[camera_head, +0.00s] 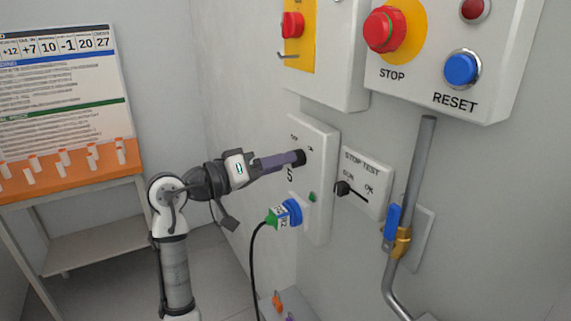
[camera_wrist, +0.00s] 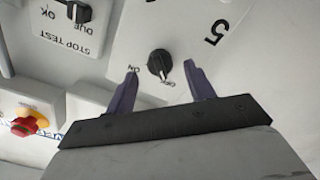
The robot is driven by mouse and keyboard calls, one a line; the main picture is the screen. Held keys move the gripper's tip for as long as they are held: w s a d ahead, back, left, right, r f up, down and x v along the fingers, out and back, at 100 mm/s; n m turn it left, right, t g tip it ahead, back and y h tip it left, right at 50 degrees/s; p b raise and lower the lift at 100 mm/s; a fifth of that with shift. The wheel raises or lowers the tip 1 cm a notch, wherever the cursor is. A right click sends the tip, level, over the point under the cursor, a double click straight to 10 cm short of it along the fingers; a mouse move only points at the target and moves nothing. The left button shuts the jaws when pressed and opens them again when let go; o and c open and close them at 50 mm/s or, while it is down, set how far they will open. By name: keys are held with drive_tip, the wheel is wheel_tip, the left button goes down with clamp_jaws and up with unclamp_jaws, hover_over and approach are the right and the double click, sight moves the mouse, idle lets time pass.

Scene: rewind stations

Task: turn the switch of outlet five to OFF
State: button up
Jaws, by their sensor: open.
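The outlet five panel (camera_head: 318,205) is a pale plate on the wall, marked 5, with OFF and ON labels at the top. Its switch (camera_wrist: 157,62) is a round black knob with a pale pointer. In the wrist view the pointer appears to lie toward the OFF label. My gripper (camera_wrist: 163,70) is open, with one purple finger on each side of the knob; I cannot tell whether either touches it.
A blue plug (camera_head: 290,212) with a black cable sits low on the panel. To the right are a STOP TEST switch plate (camera_head: 366,181) and a pipe with a blue-handled valve (camera_head: 392,221). Above are a red STOP button (camera_head: 384,29) and a blue RESET button (camera_head: 461,68).

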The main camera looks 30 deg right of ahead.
drive_tip(key=a+b, duration=0.2)
drive_tip(key=a, duration=0.9)
drive_tip(key=shift+w+a, duration=0.15)
drive_tip(key=shift+w, duration=0.15)
